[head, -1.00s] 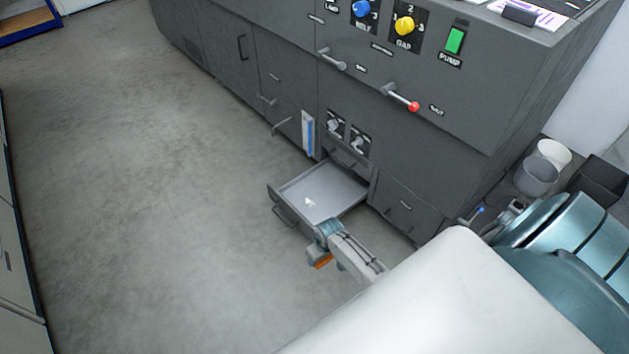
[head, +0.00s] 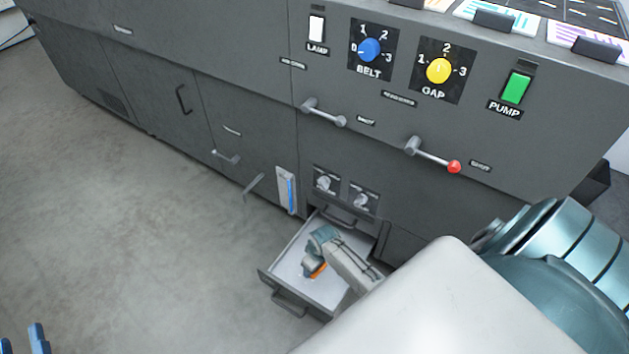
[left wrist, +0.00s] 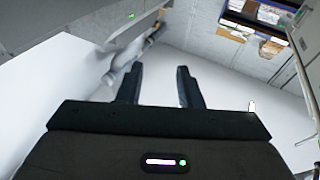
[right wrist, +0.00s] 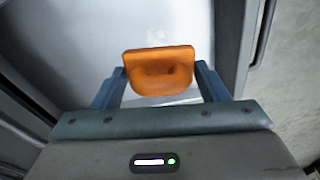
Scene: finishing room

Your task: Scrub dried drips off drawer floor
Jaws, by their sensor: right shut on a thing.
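The drawer (head: 294,250) is pulled open low in the dark grey machine, with a pale floor inside. My right gripper (head: 311,268) is over the drawer and shut on an orange scrubber (head: 319,270). The scrubber sits between the fingers in the right wrist view (right wrist: 158,72), above or on the pale floor; I cannot tell whether it touches. Faint whitish drips (right wrist: 157,37) show on the floor just beyond it. My arm hides part of the drawer. My left gripper (head: 22,342) is at the bottom left of the head view, away from the drawer; its fingers stand apart and empty in the left wrist view (left wrist: 160,88).
The machine's panel has a blue belt knob (head: 369,49), a yellow gap knob (head: 439,70), a green pump switch (head: 516,88) and a red-tipped lever (head: 453,166) above the drawer. The concrete floor (head: 130,230) left of the drawer is clear.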

